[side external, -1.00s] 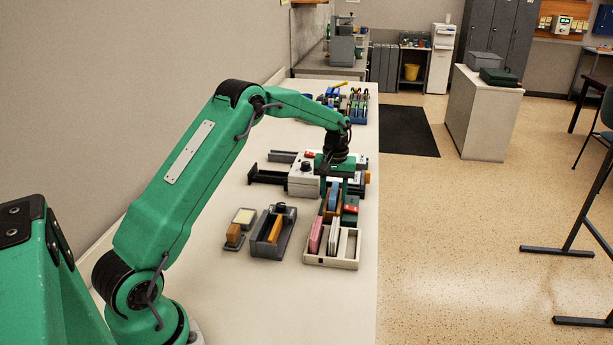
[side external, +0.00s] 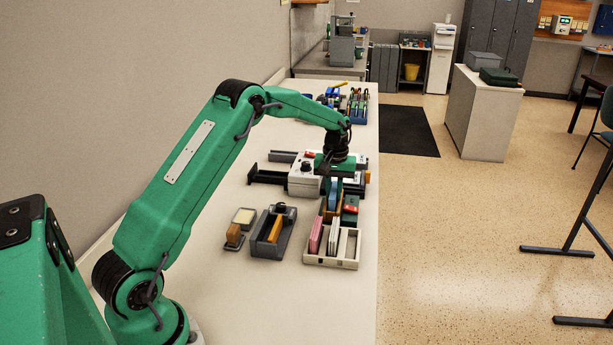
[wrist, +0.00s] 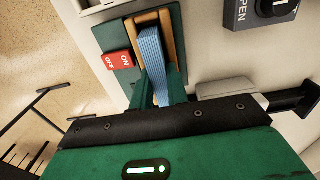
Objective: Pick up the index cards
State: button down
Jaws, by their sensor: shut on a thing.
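The index cards are a blue stack (wrist: 152,60) standing between tan walls of a small holder on a green base (wrist: 178,40) with a red ON/OFF switch (wrist: 117,60). In the side view the blue stack (side external: 333,197) shows under my gripper (side external: 335,183). My gripper (wrist: 163,98) is shut on the blue stack, with its fingers at the stack's near end in the wrist view. Whether the stack's lower edge is clear of the holder cannot be told.
A pale divided tray (side external: 345,264) with pink and white cards stands in front of the holder. A grey tray (side external: 268,248) with an orange piece is to its left. A white device (side external: 302,184) with a knob stands just behind.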

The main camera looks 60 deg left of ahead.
aim_at(335, 190)
jog(key=shift+r, duration=0.7)
jog(key=r, duration=0.3)
jog(key=shift+d+r, duration=0.1)
jog(key=shift+d, duration=0.2)
jog(key=s+d+r, duration=0.2)
jog(key=d+r, duration=0.4)
jog(key=d, duration=0.4)
jog(key=shift+s+d+r, duration=0.2)
jog(key=shift+s+d, duration=0.1)
jog(key=shift+d, duration=0.1)
jog(key=s+a+f, duration=0.1)
jog(key=s+a, duration=0.5)
jog(key=s, duration=0.3)
jog(key=s+a+f, duration=0.1)
jog(key=s+a, duration=0.5)
jog(key=s, duration=0.3)
jog(key=shift+s+f, duration=0.2)
